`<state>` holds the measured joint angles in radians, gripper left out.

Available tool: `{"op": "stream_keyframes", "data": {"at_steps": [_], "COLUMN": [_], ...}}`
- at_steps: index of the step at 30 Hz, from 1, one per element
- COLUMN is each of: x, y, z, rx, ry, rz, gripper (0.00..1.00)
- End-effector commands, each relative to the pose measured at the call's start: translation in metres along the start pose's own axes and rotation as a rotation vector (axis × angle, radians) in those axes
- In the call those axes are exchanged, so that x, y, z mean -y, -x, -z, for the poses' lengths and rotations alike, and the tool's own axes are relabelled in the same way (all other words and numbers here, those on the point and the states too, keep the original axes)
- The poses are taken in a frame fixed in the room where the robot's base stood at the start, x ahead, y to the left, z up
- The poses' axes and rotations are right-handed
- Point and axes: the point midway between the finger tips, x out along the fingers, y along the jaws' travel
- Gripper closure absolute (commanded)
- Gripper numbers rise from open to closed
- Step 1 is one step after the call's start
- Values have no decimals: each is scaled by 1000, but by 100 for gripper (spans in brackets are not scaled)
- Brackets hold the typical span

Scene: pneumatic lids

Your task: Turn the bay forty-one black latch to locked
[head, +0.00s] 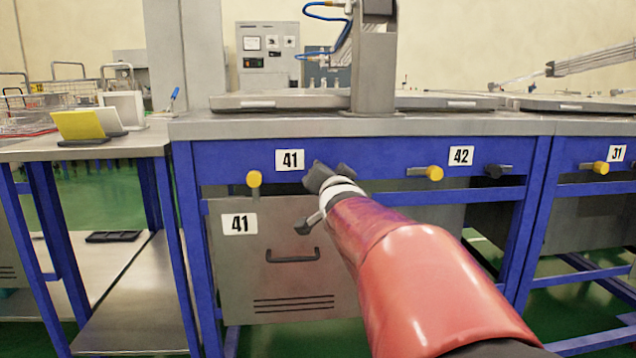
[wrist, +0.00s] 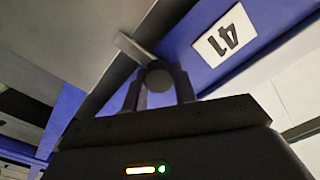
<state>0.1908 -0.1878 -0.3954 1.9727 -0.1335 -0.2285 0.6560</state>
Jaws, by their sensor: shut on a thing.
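The bay forty-one black latch shows in the wrist view as a round dark knob (wrist: 158,74) with a grey bar (wrist: 133,47) slanting away to the upper left. My gripper (wrist: 160,88) is shut on the knob, one finger on each side. In the head view my gripper (head: 323,176) is at the blue rail, just right of the upper 41 label (head: 290,159), which also shows upside down in the wrist view (wrist: 224,38). The gripper hides the black latch in the head view. A yellow latch (head: 254,179) sits left of that label.
A grey cabinet front (head: 235,270) with a second 41 label and a handle is below the rail. To the right are a yellow latch (head: 433,173) and a black latch (head: 494,171) around the 42 label (head: 461,156). A steel worktop (head: 240,125) overhangs above.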

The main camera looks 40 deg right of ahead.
Motion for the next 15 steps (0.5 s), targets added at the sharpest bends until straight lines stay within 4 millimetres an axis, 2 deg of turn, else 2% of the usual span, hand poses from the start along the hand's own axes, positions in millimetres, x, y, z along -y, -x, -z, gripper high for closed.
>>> {"op": "stream_keyframes", "data": {"at_steps": [15], "x": [-1], "y": [0], "z": [-1], "rx": [2], "ry": [-49], "rz": [-2], "gripper": [95]}}
